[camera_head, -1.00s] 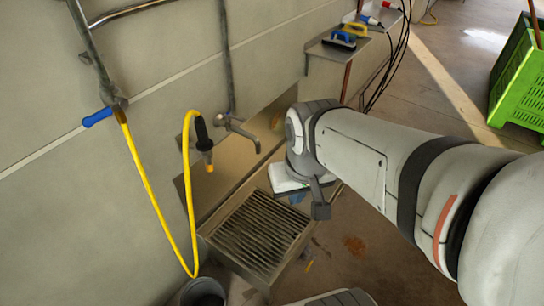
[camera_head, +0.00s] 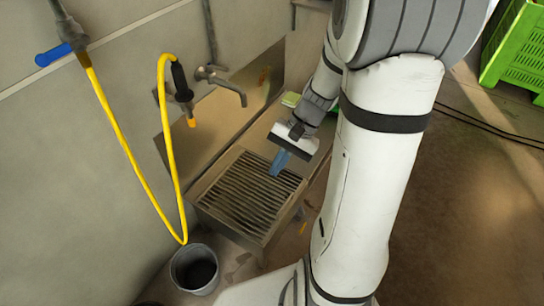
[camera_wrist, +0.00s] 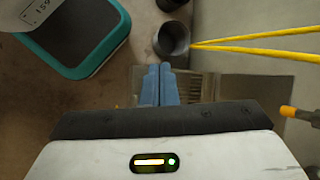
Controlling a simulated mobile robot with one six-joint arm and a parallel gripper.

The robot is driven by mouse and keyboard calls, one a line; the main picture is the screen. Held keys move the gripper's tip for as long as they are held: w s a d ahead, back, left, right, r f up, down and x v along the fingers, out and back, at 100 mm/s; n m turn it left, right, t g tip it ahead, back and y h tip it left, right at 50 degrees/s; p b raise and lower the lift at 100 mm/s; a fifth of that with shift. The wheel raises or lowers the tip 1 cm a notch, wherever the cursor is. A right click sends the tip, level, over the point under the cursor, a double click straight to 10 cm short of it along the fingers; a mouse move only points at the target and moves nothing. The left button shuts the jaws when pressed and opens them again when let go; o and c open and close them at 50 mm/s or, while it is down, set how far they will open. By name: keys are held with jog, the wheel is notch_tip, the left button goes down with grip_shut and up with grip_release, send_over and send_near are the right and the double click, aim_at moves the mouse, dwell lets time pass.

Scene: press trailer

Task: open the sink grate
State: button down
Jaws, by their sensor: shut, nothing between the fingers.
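The sink grate (camera_head: 243,198) is a dark slatted panel lying flat over the basin of the metal sink (camera_head: 206,135) against the wall. Its slats run across the basin. My gripper (camera_head: 279,166) has blue fingers and is over the back right part of the grate, pointing down. I cannot tell whether the fingertips touch the slats. In the wrist view my gripper (camera_wrist: 158,78) shows its blue fingers side by side, shut, with nothing between them. Part of the grate (camera_wrist: 209,88) shows beside the fingers there, and the rest is hidden behind my gripper body.
A yellow hose (camera_head: 167,130) hangs left of the sink, with a tap (camera_head: 222,83) on the wall. A bucket (camera_head: 194,270) stands on the floor in front. A green crate (camera_head: 515,52) is at the far right. A teal-edged object (camera_wrist: 75,35) shows in the wrist view.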

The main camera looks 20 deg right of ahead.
jog(key=w+d+f+m+t+y+b, duration=0.15)
jog(key=d+f+m+t+b, duration=0.45)
jog(key=f, duration=0.9)
jog(key=w+d+f+m+t+y+b, duration=0.15)
jog(key=d+f+m+t+b, duration=0.5)
jog(key=f, duration=0.95)
jog(key=w+d+f+m+t+y+b, duration=0.1)
jog(key=w+d+f+m+t+b, duration=0.2)
jog(key=f+m, duration=0.85)
jog(key=w+a+f+n+b, duration=0.1)
jog(key=w+a+f+n, duration=0.2)
jog(key=w+a+f, duration=0.1)
jog(key=shift+w+a+f+g+b, duration=0.2)
jog(key=shift+w+g+b, duration=0.25)
jog(key=shift+w, duration=0.45)
